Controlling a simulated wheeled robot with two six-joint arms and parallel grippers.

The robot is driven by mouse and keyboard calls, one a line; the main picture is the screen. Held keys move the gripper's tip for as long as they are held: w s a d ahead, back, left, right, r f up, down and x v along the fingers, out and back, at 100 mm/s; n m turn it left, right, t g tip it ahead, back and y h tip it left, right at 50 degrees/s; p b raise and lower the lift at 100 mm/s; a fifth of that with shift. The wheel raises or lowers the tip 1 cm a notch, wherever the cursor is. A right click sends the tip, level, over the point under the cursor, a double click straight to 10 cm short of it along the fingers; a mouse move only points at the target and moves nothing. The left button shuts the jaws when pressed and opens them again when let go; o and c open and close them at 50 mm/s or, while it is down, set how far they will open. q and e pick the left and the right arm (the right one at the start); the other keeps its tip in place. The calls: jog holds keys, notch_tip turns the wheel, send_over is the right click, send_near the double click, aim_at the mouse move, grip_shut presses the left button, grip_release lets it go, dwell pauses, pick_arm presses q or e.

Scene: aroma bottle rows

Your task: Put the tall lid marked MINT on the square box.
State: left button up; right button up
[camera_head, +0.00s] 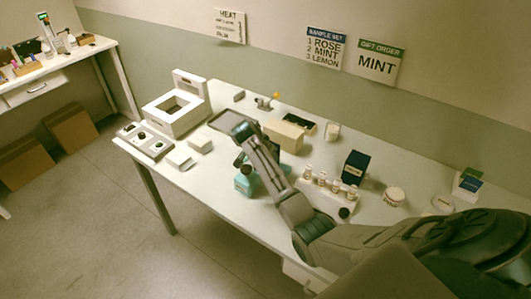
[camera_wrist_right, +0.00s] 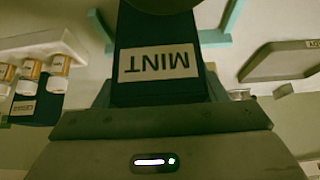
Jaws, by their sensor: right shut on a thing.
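My right gripper (camera_wrist_right: 160,100) is shut on a tall dark blue lid (camera_wrist_right: 155,35) with a white label reading MINT, upside down in the right wrist view. In the head view my right arm reaches in from the right and largely hides the lid. A teal box (camera_head: 243,184), which seems to be the square box, stands on the table below my right gripper (camera_head: 243,160), partly hidden by it. Teal edges (camera_wrist_right: 232,18) show behind the lid in the right wrist view. I cannot tell whether lid and box touch. My left gripper is not in view.
Another dark blue box-shaped thing (camera_head: 354,167) stands behind a row of small bottles (camera_head: 323,180). A cream block (camera_head: 283,136) and a grey tray (camera_head: 222,120) lie beyond my gripper. A white square-holed frame (camera_head: 174,108) and switch panel (camera_head: 147,142) are at the left.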

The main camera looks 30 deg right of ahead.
jog(key=shift+f, duration=0.4)
dwell(0.3)
jog(key=o, duration=1.1)
jog(key=shift+c, duration=0.2)
jog(key=shift+r, duration=0.15)
jog(key=shift+r+p, duration=2.35)
jog(key=shift+r, duration=2.05)
